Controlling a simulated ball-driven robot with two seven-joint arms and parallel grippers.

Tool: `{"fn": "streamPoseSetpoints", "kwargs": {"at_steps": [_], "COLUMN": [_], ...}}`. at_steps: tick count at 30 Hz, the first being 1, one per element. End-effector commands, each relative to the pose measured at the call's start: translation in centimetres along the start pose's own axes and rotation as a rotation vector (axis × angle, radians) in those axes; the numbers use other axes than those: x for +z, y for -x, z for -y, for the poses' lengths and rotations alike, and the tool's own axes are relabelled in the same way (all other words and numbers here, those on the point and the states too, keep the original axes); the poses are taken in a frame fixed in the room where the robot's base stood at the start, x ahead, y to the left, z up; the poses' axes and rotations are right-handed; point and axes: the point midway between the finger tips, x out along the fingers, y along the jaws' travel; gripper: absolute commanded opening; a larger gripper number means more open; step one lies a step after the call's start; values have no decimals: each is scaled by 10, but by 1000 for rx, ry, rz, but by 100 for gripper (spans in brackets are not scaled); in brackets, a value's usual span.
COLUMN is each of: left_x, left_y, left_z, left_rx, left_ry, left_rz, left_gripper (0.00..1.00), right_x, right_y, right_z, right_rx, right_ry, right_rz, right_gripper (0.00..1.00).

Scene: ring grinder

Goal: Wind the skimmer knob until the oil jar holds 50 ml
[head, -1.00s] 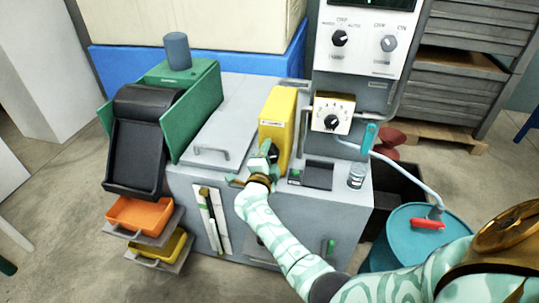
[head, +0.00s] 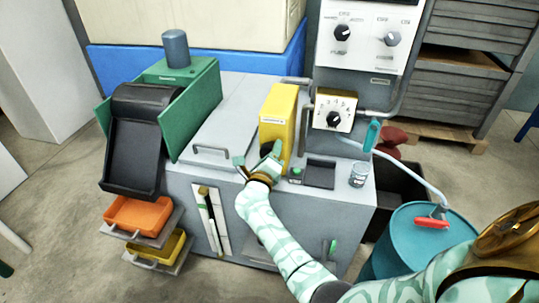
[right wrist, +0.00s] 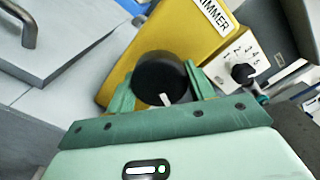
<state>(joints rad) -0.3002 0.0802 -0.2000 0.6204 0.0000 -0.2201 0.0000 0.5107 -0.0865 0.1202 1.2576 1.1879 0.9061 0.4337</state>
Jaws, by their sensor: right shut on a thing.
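The yellow skimmer housing (head: 278,120) stands upright on the grey cabinet; its label partly shows in the right wrist view (right wrist: 140,50). The round black skimmer knob (right wrist: 160,76), with a small white mark at its lower edge, sticks out of its front. My right gripper (right wrist: 161,88) is shut on the knob, one green finger on each side. My left gripper is not in view.
A dial box (head: 334,111) and a control panel (head: 362,35) stand behind the jar. A dark square tray (head: 319,173) lies between housing and jar. A lid with a handle (head: 212,150) is left of the housing. A blue drum (head: 416,240) stands at right.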

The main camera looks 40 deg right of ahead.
Motion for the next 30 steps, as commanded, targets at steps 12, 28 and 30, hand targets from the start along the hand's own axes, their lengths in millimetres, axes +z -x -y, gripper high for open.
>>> {"fn": "streamPoseSetpoints", "kwargs": {"at_steps": [12, 28, 30], "left_x": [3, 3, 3], "left_y": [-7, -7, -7], "left_z": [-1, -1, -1], "left_rx": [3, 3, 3], "left_ry": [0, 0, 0], "left_rz": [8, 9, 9], "left_gripper": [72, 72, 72], "right_x": [-2, -2, -2], "right_y": [2, 2, 2], "right_z": [-4, -4, -4], "right_rx": [7, 7, 7], "right_ry": [-199, -232, -232], "right_rz": [-4, -4, -4], "right_gripper": [31, 31, 56]}}
